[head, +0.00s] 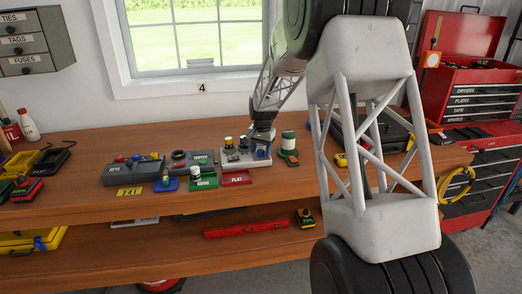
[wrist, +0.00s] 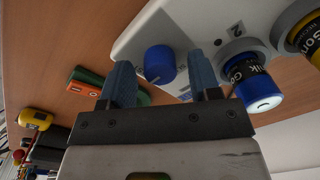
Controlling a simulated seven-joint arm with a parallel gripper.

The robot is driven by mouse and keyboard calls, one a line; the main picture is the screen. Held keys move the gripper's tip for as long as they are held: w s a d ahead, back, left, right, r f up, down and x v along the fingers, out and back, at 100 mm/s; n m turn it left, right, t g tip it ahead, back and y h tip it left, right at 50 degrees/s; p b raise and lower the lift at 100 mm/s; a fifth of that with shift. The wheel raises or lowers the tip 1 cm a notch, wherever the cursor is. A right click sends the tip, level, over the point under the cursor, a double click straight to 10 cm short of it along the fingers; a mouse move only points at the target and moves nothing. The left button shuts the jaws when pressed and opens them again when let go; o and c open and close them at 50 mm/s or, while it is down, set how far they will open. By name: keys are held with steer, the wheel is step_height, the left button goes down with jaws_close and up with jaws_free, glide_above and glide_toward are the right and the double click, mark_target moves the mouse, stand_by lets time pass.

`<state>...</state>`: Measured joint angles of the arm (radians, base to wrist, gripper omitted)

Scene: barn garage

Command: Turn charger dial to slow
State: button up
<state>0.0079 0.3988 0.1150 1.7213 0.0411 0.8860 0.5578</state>
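The charger (wrist: 140,35) is a pale box with a blue round dial (wrist: 158,66) on its face. In the wrist view my gripper (wrist: 160,62) is open, with one blue-grey finger on each side of the dial. I cannot tell whether either finger touches it. A blue battery (wrist: 250,80) sits in a slot marked 2, with a yellow-ringed battery (wrist: 305,35) beside it.
A tester (head: 193,160) and a grey case (head: 133,172) stand left of the charger. Green (head: 203,181) and red (head: 237,178) trays lie in front.

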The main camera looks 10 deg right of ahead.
steer(key=c, duration=0.9)
steer(key=shift+o, duration=0.2)
steer(key=shift+n, duration=0.4)
steer(key=n, duration=1.2)
steer(key=shift+w+r+n, duration=0.1)
steer(key=shift+n, duration=0.2)
steer(key=n, duration=0.4)
steer(key=shift+n+g, duration=0.3)
